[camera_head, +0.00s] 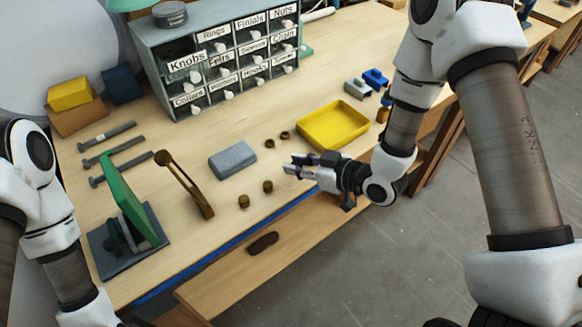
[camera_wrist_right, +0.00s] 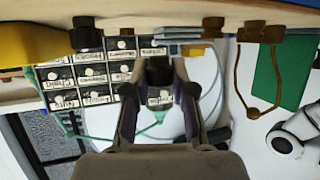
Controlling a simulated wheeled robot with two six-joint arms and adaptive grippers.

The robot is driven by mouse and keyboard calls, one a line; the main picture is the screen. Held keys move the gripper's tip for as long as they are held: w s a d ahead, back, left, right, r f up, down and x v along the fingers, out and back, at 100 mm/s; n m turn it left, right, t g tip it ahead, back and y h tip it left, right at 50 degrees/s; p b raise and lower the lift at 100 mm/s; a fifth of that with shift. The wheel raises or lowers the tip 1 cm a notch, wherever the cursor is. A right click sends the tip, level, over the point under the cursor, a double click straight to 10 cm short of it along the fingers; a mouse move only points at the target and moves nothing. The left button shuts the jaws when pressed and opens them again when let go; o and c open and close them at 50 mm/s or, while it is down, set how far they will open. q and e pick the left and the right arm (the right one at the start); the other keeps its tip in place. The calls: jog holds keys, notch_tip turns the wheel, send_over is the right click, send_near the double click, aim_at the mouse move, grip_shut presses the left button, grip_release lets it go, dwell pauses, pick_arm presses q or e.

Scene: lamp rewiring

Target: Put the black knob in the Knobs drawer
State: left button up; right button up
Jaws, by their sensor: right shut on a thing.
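The black knob (camera_wrist_right: 158,72) sits between the fingertips of my right gripper (camera_wrist_right: 158,80) in the right wrist view. In the head view this gripper (camera_head: 300,168) is shut on it above the table's front edge, left of the yellow tray, and the knob is hard to make out. The Knobs drawer (camera_head: 186,64) is at the upper left of the grey drawer cabinet (camera_head: 160,42), well apart from the gripper. Its front seems to stand out from the others. In the wrist view it shows partly behind the knob. My left gripper is out of view.
A yellow tray (camera_head: 333,126), a grey block (camera_head: 232,160) and several small brown pieces (camera_head: 267,186) lie on the table. A brown clamp-like tool (camera_head: 185,180) and a green stand (camera_head: 130,205) are at left. Bare tabletop lies before the cabinet.

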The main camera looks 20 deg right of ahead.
aim_at(290, 177)
jog(key=shift+p+x, duration=0.5)
jog(key=shift+x, duration=0.65)
jog(key=shift+f+p, duration=0.3)
jog(key=shift+f, duration=0.85)
jog(key=shift+d+f, duration=0.15)
jog(key=shift+f, duration=0.15)
jog(key=o, duration=0.8)
jog(key=shift+s, duration=0.1)
